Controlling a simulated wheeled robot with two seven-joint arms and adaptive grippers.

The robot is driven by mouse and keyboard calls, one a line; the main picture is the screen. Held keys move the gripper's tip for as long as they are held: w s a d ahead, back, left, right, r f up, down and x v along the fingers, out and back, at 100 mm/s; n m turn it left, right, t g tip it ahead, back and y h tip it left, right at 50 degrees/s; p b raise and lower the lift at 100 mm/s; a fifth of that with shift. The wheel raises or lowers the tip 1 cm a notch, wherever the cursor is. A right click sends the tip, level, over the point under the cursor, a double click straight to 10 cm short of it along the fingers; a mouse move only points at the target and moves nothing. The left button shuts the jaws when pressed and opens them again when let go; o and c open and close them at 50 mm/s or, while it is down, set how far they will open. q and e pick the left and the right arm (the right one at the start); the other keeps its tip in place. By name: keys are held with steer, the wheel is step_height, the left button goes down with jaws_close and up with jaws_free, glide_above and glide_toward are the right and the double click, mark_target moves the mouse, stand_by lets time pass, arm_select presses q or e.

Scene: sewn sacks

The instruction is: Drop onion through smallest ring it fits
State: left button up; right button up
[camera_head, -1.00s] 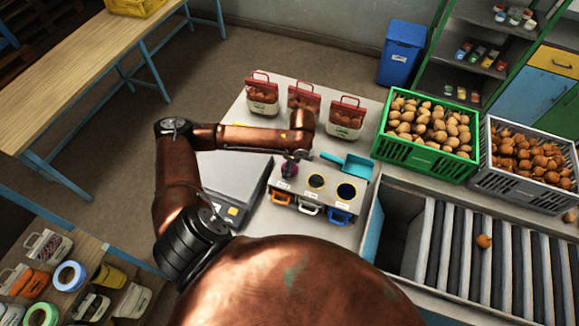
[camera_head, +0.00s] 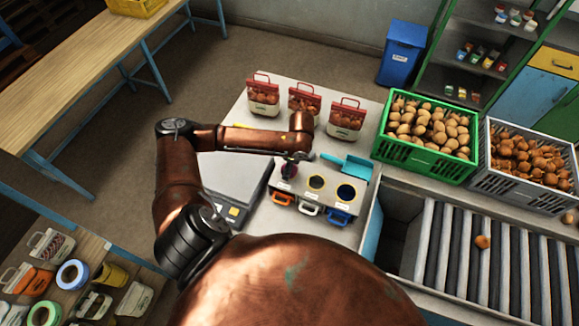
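A sizing box (camera_head: 316,203) with three round rings stands on the pale table, with an orange, a white and a blue handle at its front. A dark red onion (camera_head: 288,171) is at the leftmost ring; whether it rests in the ring or is held just above it I cannot tell. My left gripper (camera_head: 294,159) is right over that ring, pointing down at the onion. Its fingers are too small and dark to show whether they are open or shut. The middle ring (camera_head: 317,182) and right ring (camera_head: 346,192) look empty. My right gripper is not in view.
Several red-topped sacks (camera_head: 346,118) stand behind. A teal scoop (camera_head: 350,164) lies behind the box, and a scale (camera_head: 232,183) sits left. A green crate (camera_head: 398,150) of potatoes, a grey crate (camera_head: 498,188) of onions and rollers with one brown onion (camera_head: 482,242) are right.

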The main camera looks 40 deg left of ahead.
mark_target(294, 168)
arm_select(q)
steer(key=o, duration=1.3)
step_height(294, 168, up, 12)
steer(key=d, duration=0.1)
steer(key=shift+w+d, duration=0.3)
steer(key=shift+d, duration=0.05)
